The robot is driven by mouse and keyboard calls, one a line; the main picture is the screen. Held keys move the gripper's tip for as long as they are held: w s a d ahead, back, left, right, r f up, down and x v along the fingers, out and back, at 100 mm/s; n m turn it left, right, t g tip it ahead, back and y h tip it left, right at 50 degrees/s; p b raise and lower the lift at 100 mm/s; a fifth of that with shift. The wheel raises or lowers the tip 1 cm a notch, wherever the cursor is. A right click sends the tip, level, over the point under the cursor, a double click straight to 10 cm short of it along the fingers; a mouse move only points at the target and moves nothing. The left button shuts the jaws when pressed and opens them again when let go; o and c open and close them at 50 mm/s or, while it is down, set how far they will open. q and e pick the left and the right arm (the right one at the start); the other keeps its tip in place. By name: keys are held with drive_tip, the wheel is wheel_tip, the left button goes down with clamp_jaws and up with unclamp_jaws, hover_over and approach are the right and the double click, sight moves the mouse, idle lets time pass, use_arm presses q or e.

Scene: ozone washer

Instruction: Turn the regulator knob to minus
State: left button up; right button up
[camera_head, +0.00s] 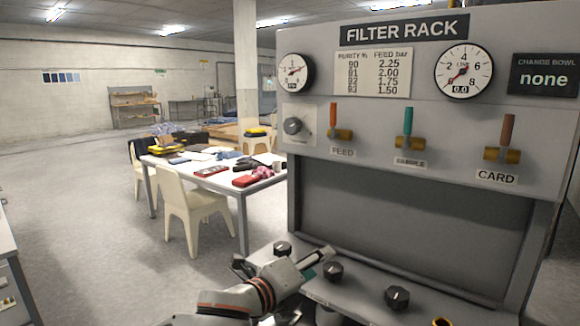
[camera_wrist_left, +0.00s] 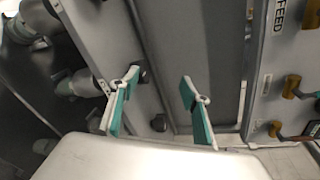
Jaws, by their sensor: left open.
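The likely regulator knob (camera_head: 293,126) is a round dark grey knob on a light plate at the left of the FILTER RACK panel, below the left gauge and left of the FEED lever. Its label is too small to read. My left gripper (camera_head: 316,264) is low over the rack's front ledge, well below that knob and apart from it. In the left wrist view its two teal-padded fingers (camera_wrist_left: 160,112) are spread with nothing between them gripped. I cannot make out the regulator knob in the left wrist view. My right gripper is not in view.
Black knobs (camera_head: 333,271) (camera_head: 397,297) sit on the ledge near my left gripper. FEED (camera_head: 341,134), middle (camera_head: 408,128) and CARD levers (camera_head: 504,140) project from the panel.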

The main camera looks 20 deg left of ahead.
use_arm(q)
drive_tip(key=w+a+r+m+h, duration=0.1)
drive_tip(key=w+a+r+m, duration=0.2)
drive_tip(key=r, duration=0.4)
drive_tip(key=w+r+m, duration=0.3)
drive_tip(key=r+m, duration=0.2)
drive_tip(key=r, duration=0.1)
drive_tip(key=m+t, duration=0.3)
drive_tip(key=m, duration=0.2)
approach(289, 125)
drive_tip(key=x, duration=0.3)
drive_tip(key=shift+y, duration=0.3)
drive_tip(key=p+x, duration=0.1)
drive_tip(key=x, duration=0.6)
drive_tip(key=shift+w+d, duration=0.1)
drive_tip(key=shift+d, duration=0.1)
drive_tip(key=c, duration=1.1)
